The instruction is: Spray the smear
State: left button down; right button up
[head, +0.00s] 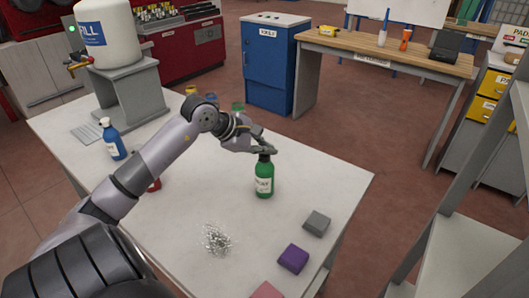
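A green bottle (264,180) with a dark top and a pale label stands upright on the white table (335,185). My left gripper (264,143) is at the bottle's top, with its fingers overlapping the cap in the picture. I cannot tell whether they touch or grip it. A grey speckled smear (216,240) lies on the table, nearer and to the left of the green bottle. A blue spray bottle (112,141) with a white head stands at the left of the table. My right gripper is not in view.
A grey block (316,223), a purple block (293,259) and a pink block (267,290) line the right edge. A white drum (108,35) sits on a grey stand (127,95) at the back left. A red object (155,185) is partly hidden behind my arm.

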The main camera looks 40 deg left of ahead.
pick_arm(q)
jog(key=shift+s+f, duration=0.2)
jog(key=shift+f, duration=0.45)
jog(key=shift+w+a+r+p, duration=0.1)
jog(key=shift+r+p, duration=0.2)
jog(key=shift+r, duration=0.6)
jog(key=shift+w+a+r+p, duration=0.15)
jog(key=shift+r+p, duration=0.2)
jog(key=shift+r, duration=0.6)
jog(key=shift+w+a+r+p, duration=0.1)
jog(key=shift+r+p, duration=0.2)
jog(key=shift+r, duration=0.6)
jog(key=shift+d+r, duration=0.15)
jog(key=shift+r, duration=0.25)
